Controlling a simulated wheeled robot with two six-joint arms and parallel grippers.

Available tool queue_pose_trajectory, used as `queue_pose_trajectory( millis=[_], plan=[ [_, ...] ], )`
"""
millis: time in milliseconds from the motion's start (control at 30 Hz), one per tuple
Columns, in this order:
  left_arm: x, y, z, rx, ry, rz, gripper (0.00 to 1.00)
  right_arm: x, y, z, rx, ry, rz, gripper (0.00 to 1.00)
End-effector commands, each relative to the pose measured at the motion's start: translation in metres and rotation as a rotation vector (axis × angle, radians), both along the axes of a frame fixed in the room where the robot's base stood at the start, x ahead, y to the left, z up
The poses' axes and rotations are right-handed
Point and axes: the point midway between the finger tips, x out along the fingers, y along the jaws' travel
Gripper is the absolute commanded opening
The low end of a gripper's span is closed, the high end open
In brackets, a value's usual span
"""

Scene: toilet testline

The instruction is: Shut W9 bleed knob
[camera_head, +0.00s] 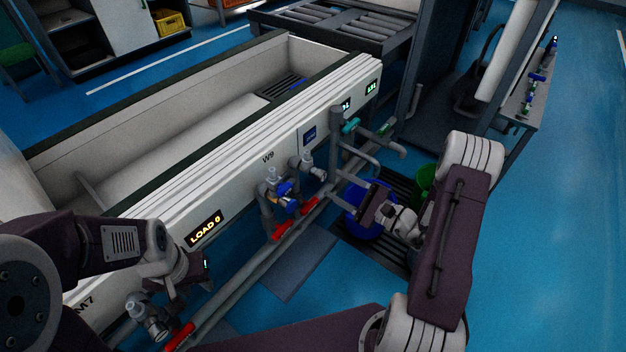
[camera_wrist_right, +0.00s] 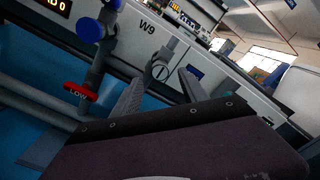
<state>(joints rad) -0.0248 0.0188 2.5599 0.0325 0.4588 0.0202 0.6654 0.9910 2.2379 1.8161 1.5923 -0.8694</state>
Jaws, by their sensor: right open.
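The W9 label (camera_head: 268,157) is on the white panel's front; it also shows in the right wrist view (camera_wrist_right: 147,28). Right of it, a small grey fitting with a round, dark-marked end face, apparently the bleed knob (camera_head: 318,173), sticks out. In the right wrist view the knob (camera_wrist_right: 160,72) appears between the fingertips of my right gripper (camera_wrist_right: 160,84), which is open and empty. My right gripper (camera_head: 335,190) points at the panel; no contact with the knob is visible. My left gripper (camera_head: 188,274) hangs low by the LOAD 0 display; its jaws are unclear.
Blue knobs (camera_wrist_right: 92,30) and a red LOW lever (camera_wrist_right: 80,90) lie left of the right fingers. Another red lever (camera_head: 310,205) is on the pipes below. A teal-handled tap (camera_head: 351,126) and a blue bucket (camera_head: 358,222) are near my right gripper. Blue floor is clear at right.

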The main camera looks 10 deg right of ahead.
Motion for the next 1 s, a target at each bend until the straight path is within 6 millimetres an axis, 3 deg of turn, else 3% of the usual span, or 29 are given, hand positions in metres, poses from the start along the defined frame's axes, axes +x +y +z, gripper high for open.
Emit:
queue_pose_trajectory(
  millis=[433,800,1000],
  plan=[
    [0.000,0.000,-0.043,0.000,0.000,0.000,0.36,0.062,0.050,-0.003,-0.003,-0.004,0.006,0.51],
    [0.000,0.000,-0.044,0.000,0.000,0.000,0.36,0.070,0.056,0.001,0.000,0.000,0.003,0.51],
    [0.000,0.000,-0.044,0.000,0.000,0.000,0.36,0.070,0.056,0.001,0.000,0.000,0.003,0.00]
  ],
)
